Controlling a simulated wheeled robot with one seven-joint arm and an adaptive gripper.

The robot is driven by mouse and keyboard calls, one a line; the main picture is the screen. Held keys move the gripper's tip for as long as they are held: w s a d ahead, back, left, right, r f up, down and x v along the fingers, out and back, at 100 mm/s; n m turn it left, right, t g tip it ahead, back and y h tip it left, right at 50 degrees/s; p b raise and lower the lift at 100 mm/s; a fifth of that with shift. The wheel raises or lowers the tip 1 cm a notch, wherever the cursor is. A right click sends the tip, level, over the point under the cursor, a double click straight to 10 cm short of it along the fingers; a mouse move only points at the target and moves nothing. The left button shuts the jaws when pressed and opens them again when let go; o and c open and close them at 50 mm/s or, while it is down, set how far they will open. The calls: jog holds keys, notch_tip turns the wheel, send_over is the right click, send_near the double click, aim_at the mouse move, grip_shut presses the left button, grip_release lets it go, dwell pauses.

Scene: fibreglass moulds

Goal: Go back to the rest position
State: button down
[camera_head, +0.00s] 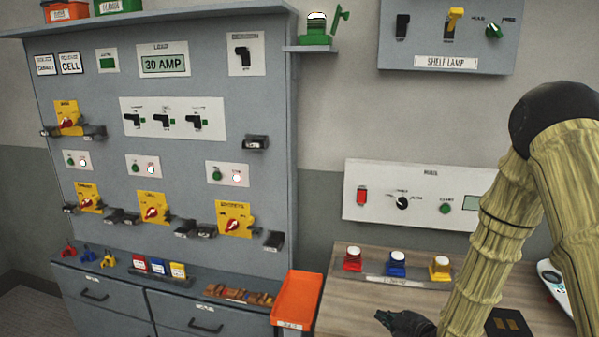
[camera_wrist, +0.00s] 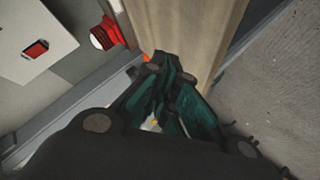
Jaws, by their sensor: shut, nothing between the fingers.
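My gripper (camera_head: 408,322) shows at the bottom of the head view, dark, low over the wooden bench top (camera_head: 350,318). My tan, ribbed arm comes down to it from the right side. In the wrist view my gripper (camera_wrist: 165,105) has its fingers together with nothing seen between them. The wooden bench (camera_wrist: 195,40) lies behind the fingers there. A red button (camera_wrist: 106,34) is at the upper left of the wrist view, apart from the fingers.
A rail with red (camera_head: 353,259), blue (camera_head: 396,264) and yellow (camera_head: 440,268) buttons stands on the bench. An orange bin (camera_head: 297,298) is to its left. A grey switch panel (camera_head: 90,150) fills the left. A white panel (camera_head: 380,192) hangs behind the bench.

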jog(key=s+a+f+m+g+h, duration=0.1)
jog(key=s+f+m+g+h, duration=0.3)
jog(key=s+f, duration=0.75)
jog(key=s+f+m+g, duration=0.2)
jog(key=s+f+m, duration=0.15)
jog(key=s, duration=0.65)
jog(key=s+f+m+g, duration=0.3)
jog(key=s+f, duration=0.2)
jog(key=s, duration=0.5)
jog(key=s+f+m+g, duration=0.2)
jog(key=s+f+m, duration=0.15)
jog(key=s, duration=0.75)
notch_tip(320, 180, down, 11)
jog(key=b, duration=1)
